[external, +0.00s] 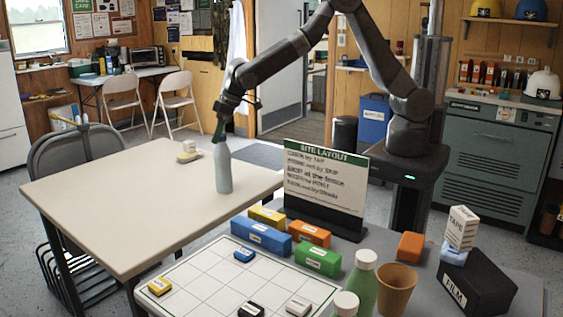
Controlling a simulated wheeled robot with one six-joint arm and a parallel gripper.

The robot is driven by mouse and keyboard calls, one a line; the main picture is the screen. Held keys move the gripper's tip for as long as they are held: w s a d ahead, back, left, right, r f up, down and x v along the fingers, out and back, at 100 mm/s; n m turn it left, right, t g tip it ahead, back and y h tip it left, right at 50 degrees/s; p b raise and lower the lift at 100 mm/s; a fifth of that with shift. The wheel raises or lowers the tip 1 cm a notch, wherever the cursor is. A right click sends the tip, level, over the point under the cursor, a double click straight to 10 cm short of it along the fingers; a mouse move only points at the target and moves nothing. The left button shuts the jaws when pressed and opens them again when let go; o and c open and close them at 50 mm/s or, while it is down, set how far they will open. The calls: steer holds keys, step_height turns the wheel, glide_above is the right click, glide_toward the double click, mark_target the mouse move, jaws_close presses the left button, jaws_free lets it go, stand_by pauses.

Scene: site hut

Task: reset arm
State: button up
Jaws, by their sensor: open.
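My arm rises at the right and bends over and down to the left. My gripper (219,136) is open and points down at the top of a pale grey-blue bottle (223,172). The bottle stands upright near the right edge of the beige table (110,208). The fingertips overlap the bottle's neck in this view; I cannot tell whether they touch it.
A small pale object (188,152) lies at the beige table's far edge. In front stand a site layout sign (326,178), colored blocks (317,260), a white grid board (205,285), a green bottle (364,285) and a brown cup (397,287). Most of the beige table is bare.

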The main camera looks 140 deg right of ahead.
step_height(320, 180, up, 5)
steer(key=shift+w+r+b, duration=0.1)
steer(key=shift+r+b, duration=0.05)
steer(key=shift+b, duration=0.2)
steer(key=s+d+m+p, duration=0.1)
steer(key=s+d+p, duration=0.1)
steer(key=s+d, duration=1.35)
step_height(320, 180, down, 10)
steer(key=w+p, duration=0.1)
steer(key=shift+d+p, duration=0.2)
steer(key=shift+p, duration=0.15)
steer(key=shift+w+r, duration=0.1)
